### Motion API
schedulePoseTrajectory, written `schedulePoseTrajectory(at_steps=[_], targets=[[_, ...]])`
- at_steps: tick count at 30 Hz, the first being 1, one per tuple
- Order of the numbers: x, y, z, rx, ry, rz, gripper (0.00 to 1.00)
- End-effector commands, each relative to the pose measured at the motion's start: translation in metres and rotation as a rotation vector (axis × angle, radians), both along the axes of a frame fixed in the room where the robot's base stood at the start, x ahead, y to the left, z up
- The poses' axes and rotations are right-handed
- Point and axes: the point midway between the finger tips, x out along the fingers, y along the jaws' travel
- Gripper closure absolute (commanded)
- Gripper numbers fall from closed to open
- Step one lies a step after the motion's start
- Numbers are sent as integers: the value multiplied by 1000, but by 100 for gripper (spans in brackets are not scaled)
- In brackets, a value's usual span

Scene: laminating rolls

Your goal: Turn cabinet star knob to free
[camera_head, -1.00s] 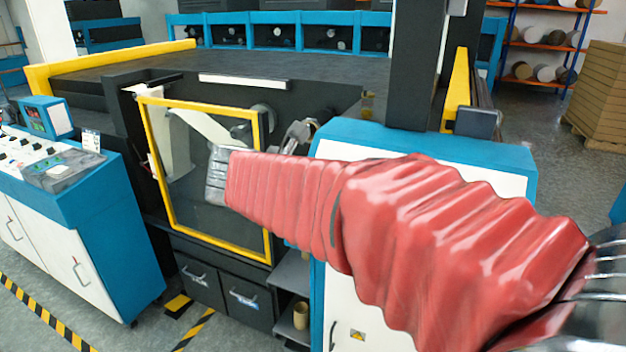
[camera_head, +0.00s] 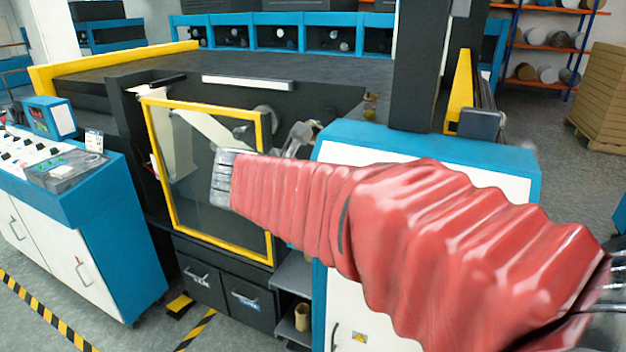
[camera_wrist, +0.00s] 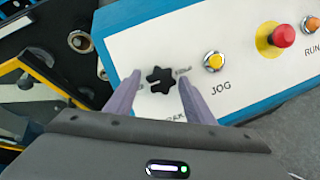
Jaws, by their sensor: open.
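In the wrist view a black star knob (camera_wrist: 161,78) sits on a white panel (camera_wrist: 205,35) with a blue edge. A pale mark shows on the lower left of the knob, and small lettering beside it is too blurred to read. My gripper (camera_wrist: 159,81) is open, with one grey finger on each side of the knob. I cannot tell whether either finger touches it. In the head view my red-sleeved arm reaches left across the blue and white cabinet (camera_head: 420,162). The knob cannot be made out there.
A yellow-framed clear door (camera_head: 264,140) stands beside the cabinet. A control desk (camera_head: 75,215) stands at left.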

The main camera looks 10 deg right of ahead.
Motion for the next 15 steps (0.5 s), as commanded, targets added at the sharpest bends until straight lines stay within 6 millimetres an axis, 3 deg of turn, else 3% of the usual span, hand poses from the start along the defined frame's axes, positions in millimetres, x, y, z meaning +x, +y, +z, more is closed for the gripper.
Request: schedulePoseTrajectory(at_steps=[8, 15], targets=[[-4, 5, 3, 1, 1, 0, 51], [-22, 25, 17, 1, -1, 3, 51]])
